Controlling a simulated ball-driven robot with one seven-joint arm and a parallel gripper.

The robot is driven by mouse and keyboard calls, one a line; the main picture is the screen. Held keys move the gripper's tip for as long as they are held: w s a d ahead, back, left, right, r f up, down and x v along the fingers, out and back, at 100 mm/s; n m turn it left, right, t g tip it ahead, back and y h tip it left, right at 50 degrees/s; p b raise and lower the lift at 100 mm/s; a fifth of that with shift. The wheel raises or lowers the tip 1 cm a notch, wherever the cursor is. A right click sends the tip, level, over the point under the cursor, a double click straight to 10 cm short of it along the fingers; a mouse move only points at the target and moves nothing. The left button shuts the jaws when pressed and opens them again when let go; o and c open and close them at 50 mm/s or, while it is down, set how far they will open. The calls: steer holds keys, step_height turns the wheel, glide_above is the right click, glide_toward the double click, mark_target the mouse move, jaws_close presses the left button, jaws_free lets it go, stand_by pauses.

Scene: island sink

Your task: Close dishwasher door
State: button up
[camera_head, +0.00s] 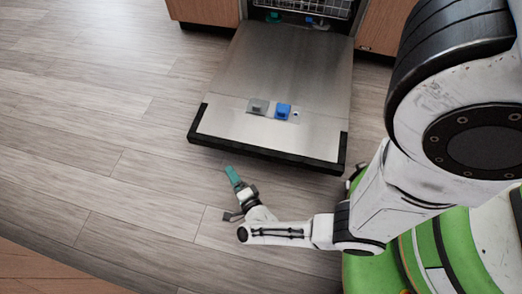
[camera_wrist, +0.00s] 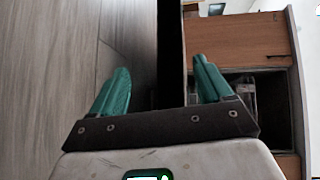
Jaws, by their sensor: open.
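The dishwasher door (camera_head: 290,75) is folded down, open and roughly level in the head view. It is a steel panel with a black rim along its free edge. My gripper (camera_head: 232,182) is in front of and apart from that edge, near its left corner, with a teal finger pointing toward the door. In the wrist view, my gripper (camera_wrist: 160,70) has its two teal fingers spread with nothing held between them. The door's dark edge (camera_wrist: 171,45) shows as an upright strip beyond the gap between the fingers. Any gap in depth is hard to judge.
A dish rack (camera_head: 318,7) shows inside the dishwasher. A detergent cup with a blue lid (camera_head: 283,111) sits on the door's inner face. Wooden cabinets (camera_head: 205,11) flank the opening. The grey plank floor (camera_head: 90,120) is clear to the left.

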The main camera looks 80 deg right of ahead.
mark_target(262, 149)
steer(key=s+d+m+g+h, duration=0.4)
steer(key=s+m+g+h, duration=0.1)
steer(key=s, duration=0.6)
steer(key=x, duration=0.5)
steer(key=b+x, duration=0.1)
steer(key=x, duration=0.4)
steer(key=shift+d+f, duration=0.15)
steer(key=shift+f, duration=0.1)
